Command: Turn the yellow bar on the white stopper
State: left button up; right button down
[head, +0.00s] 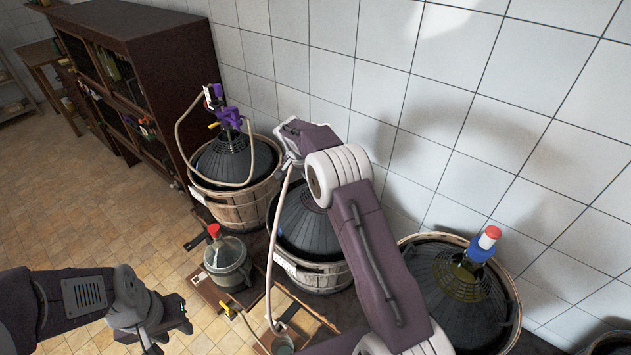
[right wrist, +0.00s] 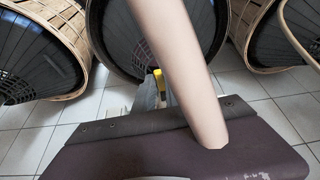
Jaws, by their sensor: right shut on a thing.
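A small yellow bar (right wrist: 158,74) shows in the right wrist view in front of the middle dark demijohn. My right gripper (right wrist: 154,92) is there, its grey fingers shut on the bar and partly hidden by a pale hose. The white stopper cannot be made out. In the head view my right arm reaches over the middle demijohn (head: 301,222), hiding its neck and top. My left gripper (head: 176,326) is low at the left, apart from the demijohns. Its fingers are too dark to read.
A demijohn with a purple fitting (head: 228,118) stands at the back left. Another with a blue and red-white top (head: 484,243) stands at right. A small red-topped jar (head: 228,262) and a thin hose (head: 272,250) are in front. A tiled wall is close behind.

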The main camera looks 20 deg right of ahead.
jog(key=shift+w+a+m, duration=0.15)
jog(key=shift+w+m, duration=0.1)
jog(key=shift+m, duration=0.35)
jog(key=c, duration=1.4)
grip_release()
jog(key=shift+a+r, duration=0.2)
jog(key=shift+r, duration=0.2)
jog(key=b+v, duration=0.1)
jog(key=v, duration=0.7)
jog(key=shift+w+g+b, duration=0.15)
jog(key=shift+g+b, duration=0.15)
jog(key=shift+b, duration=0.1)
jog(key=shift+a, duration=0.1)
